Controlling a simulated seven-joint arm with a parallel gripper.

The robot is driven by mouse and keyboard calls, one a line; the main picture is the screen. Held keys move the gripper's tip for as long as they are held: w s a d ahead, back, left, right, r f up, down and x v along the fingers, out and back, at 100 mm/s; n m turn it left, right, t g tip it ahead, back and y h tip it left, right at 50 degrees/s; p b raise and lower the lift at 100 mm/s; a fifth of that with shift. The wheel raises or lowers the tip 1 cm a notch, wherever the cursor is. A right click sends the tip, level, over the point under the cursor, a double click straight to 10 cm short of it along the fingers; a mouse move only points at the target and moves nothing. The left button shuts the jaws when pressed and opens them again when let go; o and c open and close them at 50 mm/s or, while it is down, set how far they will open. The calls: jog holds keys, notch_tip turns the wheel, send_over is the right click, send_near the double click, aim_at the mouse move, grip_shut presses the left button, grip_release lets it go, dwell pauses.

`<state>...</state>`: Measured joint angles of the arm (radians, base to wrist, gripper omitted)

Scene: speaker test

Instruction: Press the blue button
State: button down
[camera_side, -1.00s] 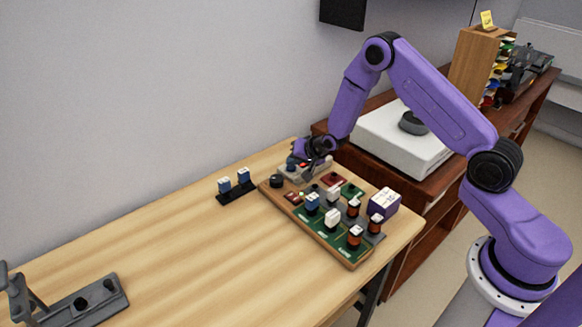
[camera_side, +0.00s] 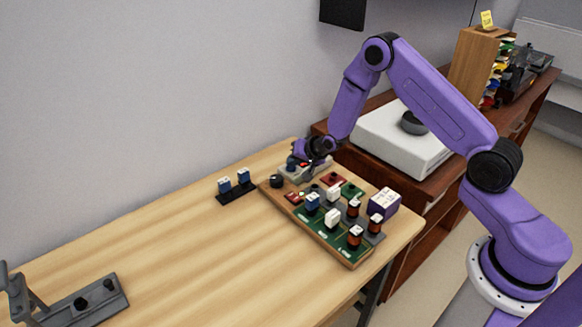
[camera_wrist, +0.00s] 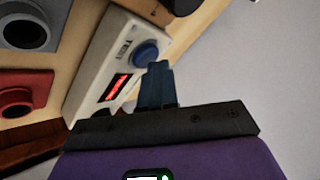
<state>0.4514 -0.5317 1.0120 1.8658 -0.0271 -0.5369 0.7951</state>
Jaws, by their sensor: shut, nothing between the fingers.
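The blue button (camera_wrist: 146,53) is round and sits on a pale test box (camera_wrist: 108,72) in the wrist view, beside the printed word TEST. The button also shows at the back of the board in the side view (camera_side: 291,162). My gripper (camera_wrist: 158,68) has its fingers shut with nothing between them. In the wrist view the fingertips appear right beside the button's edge and overlap it slightly; I cannot tell whether they touch. In the side view my gripper (camera_side: 318,155) is over the right end of the test box, a little right of the button.
The red display (camera_wrist: 116,87) is on the test box. A wooden board (camera_side: 330,246) carries several modules and coloured parts. A purple box (camera_side: 383,205) stands on the right. A black holder with blue blocks (camera_side: 236,192) lies left. The table (camera_side: 170,250) is mostly clear.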

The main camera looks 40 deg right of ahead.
aim_at(293, 170)
jog(key=shift+r, duration=0.75)
jog(key=shift+r, duration=2.5)
jog(key=s+a+r+n+g+y, duration=0.1)
jog(key=s+a+r+n+g, duration=0.2)
jog(key=s, duration=0.4)
jog(key=s+a+r+n, duration=0.3)
jog(key=s+a, duration=0.3)
jog(key=s+a+r+n+g+y, duration=0.1)
jog(key=s+a+r+n+g, duration=0.2)
jog(key=s, duration=0.4)
jog(key=s+d+r+n+g+h, duration=0.1)
jog(key=s+n, duration=0.4)
jog(key=s, duration=0.7)
jog(key=s+d+r+n+g+h, duration=0.1)
jog(key=s+d+r+n, duration=0.3)
jog(key=s, duration=0.9)
jog(key=shift+s+r+n+g+h, duration=0.25)
jog(key=shift+n+g, duration=0.25)
jog(key=shift+n, duration=0.7)
